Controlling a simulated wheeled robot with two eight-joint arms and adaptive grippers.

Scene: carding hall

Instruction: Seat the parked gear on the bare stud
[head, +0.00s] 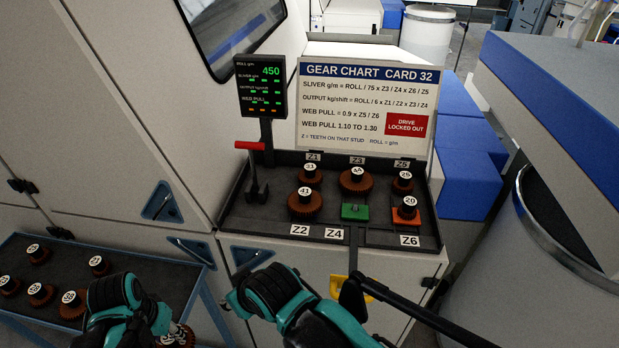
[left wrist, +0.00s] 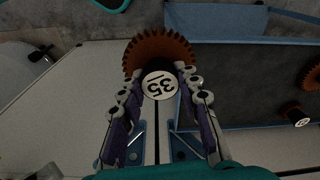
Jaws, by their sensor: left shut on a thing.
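A brown gear with a black hub and a white cap reading 35 (left wrist: 159,85) is between the fingers of my left gripper (left wrist: 160,92). The fingers are shut on its hub, and the toothed rim shows beyond them. In the head view my left gripper (head: 172,328) is at the lower left, beside the parking tray (head: 150,272), with the gear partly hidden. The bare stud stands on a green block (head: 355,212) near the Z4 label, on the dark gear panel (head: 270,212). My right gripper (head: 238,302) is in front of the panel; its fingers are unclear.
Gears occupy the other studs, including gear 41 (head: 305,202) left of the green block and gear 20 (head: 407,212) on an orange block to its right. A red-handled lever (head: 256,168) stands at the panel's left. The chart card (head: 365,95) rises behind. Several gears remain on the tray.

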